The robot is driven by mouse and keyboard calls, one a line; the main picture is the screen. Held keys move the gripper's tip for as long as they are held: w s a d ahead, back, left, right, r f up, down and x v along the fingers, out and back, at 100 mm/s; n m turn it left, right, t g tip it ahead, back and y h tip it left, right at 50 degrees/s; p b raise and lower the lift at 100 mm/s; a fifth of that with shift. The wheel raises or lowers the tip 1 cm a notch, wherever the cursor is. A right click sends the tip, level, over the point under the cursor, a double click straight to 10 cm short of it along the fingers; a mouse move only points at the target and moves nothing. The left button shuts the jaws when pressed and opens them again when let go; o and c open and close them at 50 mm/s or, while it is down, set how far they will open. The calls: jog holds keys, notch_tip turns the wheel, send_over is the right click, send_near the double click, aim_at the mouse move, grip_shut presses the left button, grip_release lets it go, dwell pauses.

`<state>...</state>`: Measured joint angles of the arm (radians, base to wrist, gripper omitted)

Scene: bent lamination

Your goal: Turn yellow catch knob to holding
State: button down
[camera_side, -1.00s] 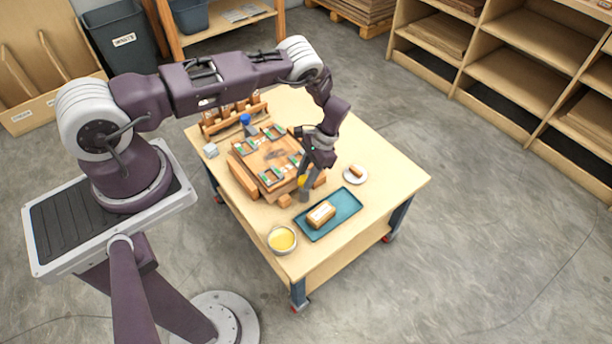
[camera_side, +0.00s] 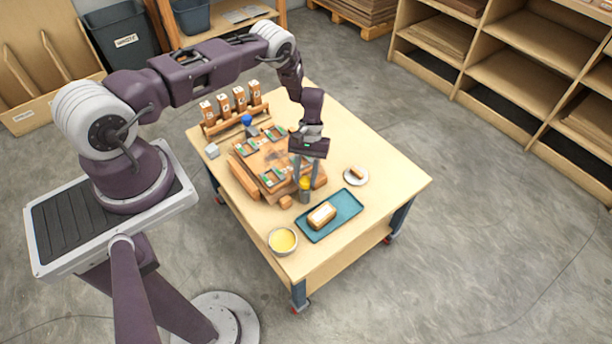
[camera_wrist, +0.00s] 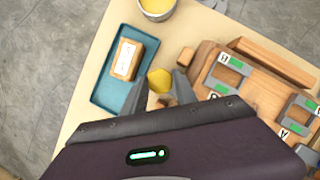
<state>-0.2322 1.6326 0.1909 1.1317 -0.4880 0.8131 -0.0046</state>
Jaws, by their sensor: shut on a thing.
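The yellow catch knob (camera_side: 305,183) stands at the front right end of the wooden form (camera_side: 236,176). My gripper (camera_side: 305,178) points down over it, with one finger on each side. In the wrist view the yellow knob (camera_wrist: 159,79) shows between the two grey fingertips of my gripper (camera_wrist: 160,86), which are shut on it. The knob's lower part and its base are partly hidden by the fingers. I cannot read which setting the knob is at.
A teal tray (camera_side: 345,205) with a wrapped block (camera_side: 321,215) lies close in front. A bowl of yellow liquid (camera_side: 282,240) and a white plate (camera_side: 362,180) are nearby. A blue knob (camera_side: 246,119) and a rack of tagged wooden pieces (camera_side: 238,100) stand behind.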

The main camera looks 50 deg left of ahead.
jog(key=shift+n+t, duration=0.3)
jog(key=shift+n, duration=0.4)
jog(key=c, duration=1)
grip_release()
